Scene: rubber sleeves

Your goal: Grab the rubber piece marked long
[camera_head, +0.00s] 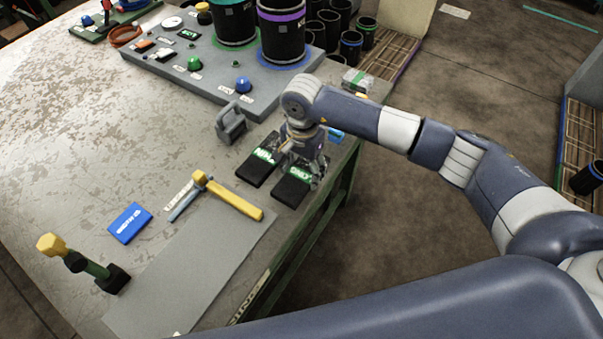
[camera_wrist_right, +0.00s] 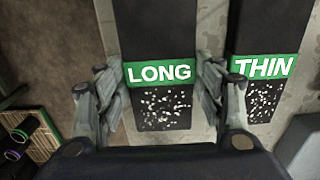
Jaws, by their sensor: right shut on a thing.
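The black rubber piece with a green band reading LONG (camera_wrist_right: 160,40) lies between the fingers of my right gripper (camera_wrist_right: 161,80) in the wrist view. The fingers are shut on its two sides at the green band. In the head view the LONG piece (camera_head: 290,193) lies near the table's right edge, partly hidden under my right gripper (camera_head: 304,170). A similar black piece marked THIN (camera_wrist_right: 263,30) lies parallel to it, just apart; it also shows in the head view (camera_head: 254,172). My left gripper is out of view.
A grey weight-like block (camera_head: 230,124) stands left of the pieces. A hammer with a yellow handle (camera_head: 235,201) and a blue box (camera_head: 130,223) lie nearer. A grey platform (camera_head: 215,85) with black cylinders is behind. The table's edge is close on the right.

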